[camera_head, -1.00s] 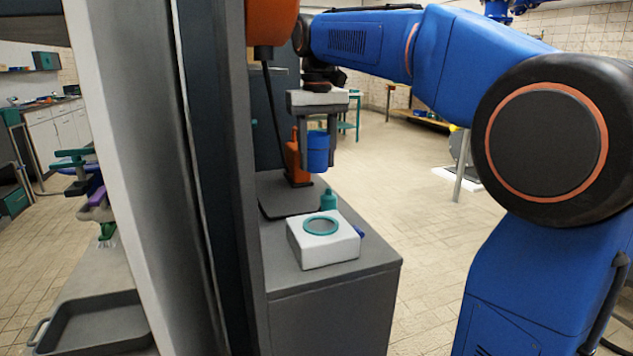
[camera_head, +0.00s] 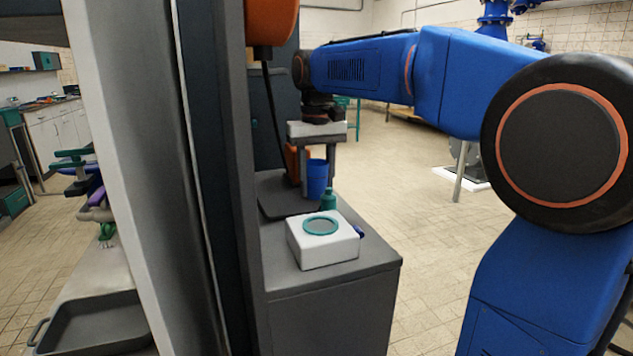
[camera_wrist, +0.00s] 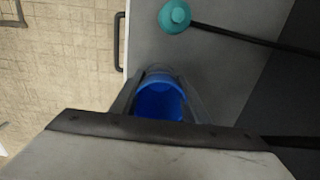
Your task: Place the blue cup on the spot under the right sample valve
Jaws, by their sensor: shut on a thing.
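The blue cup (camera_head: 317,181) is upright between the fingers of my gripper (camera_head: 318,168), low over the grey cabinet top. I cannot tell whether its base touches the surface. In the wrist view the open cup (camera_wrist: 160,102) shows between the two fingers, seen from above. At the left of the head view, pipework carries a green handle (camera_head: 72,158) and a purple handle (camera_head: 94,188). A green fitting (camera_head: 107,231) hangs below them. I cannot tell which of these is the right sample valve, and I make out no marked spot under it.
A dark tray (camera_head: 95,322) lies at lower left.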

